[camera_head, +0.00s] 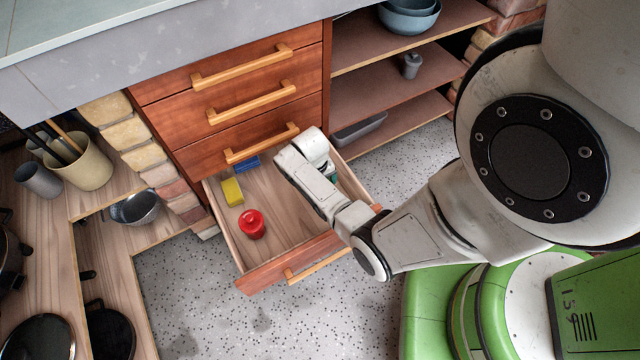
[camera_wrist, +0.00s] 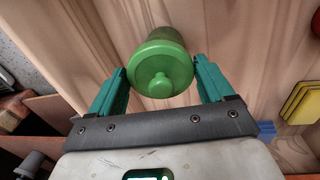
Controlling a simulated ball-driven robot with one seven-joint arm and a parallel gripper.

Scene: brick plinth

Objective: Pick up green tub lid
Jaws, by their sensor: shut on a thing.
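The green tub lid (camera_wrist: 162,80), round with a small knob, faces the wrist camera on top of the green tub (camera_wrist: 164,37). My gripper (camera_wrist: 160,68) has its two teal fingers on either side of the lid and is shut on it. Whether the tub is lifted or still touches the drawer floor I cannot tell. In the head view my wrist covers the lid and tub; only a bit of teal finger (camera_head: 333,177) shows, inside the right part of the open drawer (camera_head: 290,250).
In the drawer lie a red lidded tub (camera_head: 252,224), a yellow block (camera_head: 232,191) and a blue block (camera_head: 246,163). Shut drawers with wooden handles (camera_head: 249,104) stand above. Open shelves (camera_head: 405,85) are at the right. The drawer's middle is clear.

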